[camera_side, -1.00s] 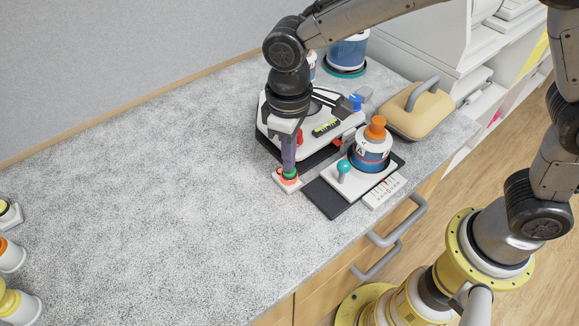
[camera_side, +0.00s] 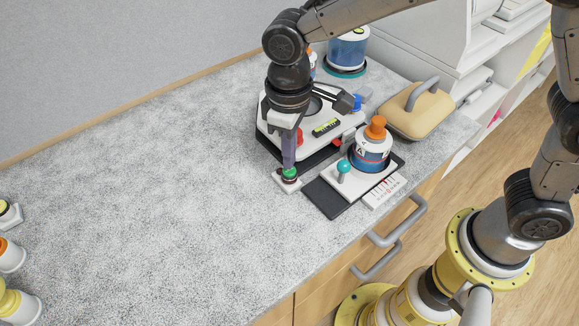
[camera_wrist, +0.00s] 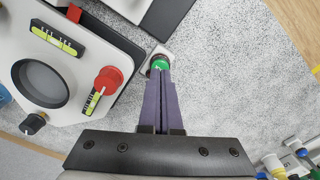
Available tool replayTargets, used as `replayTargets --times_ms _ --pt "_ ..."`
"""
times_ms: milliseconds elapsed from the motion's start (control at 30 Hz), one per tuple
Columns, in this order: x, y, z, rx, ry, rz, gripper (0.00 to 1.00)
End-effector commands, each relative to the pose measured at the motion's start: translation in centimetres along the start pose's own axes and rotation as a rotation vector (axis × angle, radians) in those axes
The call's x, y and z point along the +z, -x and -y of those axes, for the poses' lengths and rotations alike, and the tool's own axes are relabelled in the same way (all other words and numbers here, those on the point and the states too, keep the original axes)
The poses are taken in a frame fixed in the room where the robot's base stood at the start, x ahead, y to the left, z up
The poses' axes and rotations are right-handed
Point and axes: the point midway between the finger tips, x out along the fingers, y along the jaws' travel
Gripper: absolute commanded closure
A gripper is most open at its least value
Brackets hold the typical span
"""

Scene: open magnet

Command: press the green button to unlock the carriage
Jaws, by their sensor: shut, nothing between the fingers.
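The green button (camera_side: 290,173) sits on a small white base (camera_side: 291,186) on the counter. It also shows in the wrist view (camera_wrist: 160,64), just beyond my fingertips. My gripper (camera_side: 289,165) is shut and empty, pointing down, with its purple fingertips (camera_wrist: 160,76) at the button's top and partly covering it; they appear to touch it. The carriage (camera_side: 345,184) is a white plate with a teal knob (camera_side: 343,166) on a dark track (camera_side: 323,199). A blue-and-white container with an orange cap (camera_side: 371,150) stands on it.
A white device with a round opening (camera_wrist: 41,82) and a red knob (camera_wrist: 108,79) stands close beside my fingers. A white scale strip (camera_side: 385,191) lies along the track. A tan handled case (camera_side: 416,109) is behind. The counter's left side is mostly clear.

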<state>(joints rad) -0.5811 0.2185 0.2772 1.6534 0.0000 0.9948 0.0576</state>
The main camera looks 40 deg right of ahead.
Motion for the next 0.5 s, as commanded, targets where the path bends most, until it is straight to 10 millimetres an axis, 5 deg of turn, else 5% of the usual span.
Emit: replayTargets --times_ms 500 --pt "-0.1 4.7 0.0 0.0 0.0 -0.004 1.0"
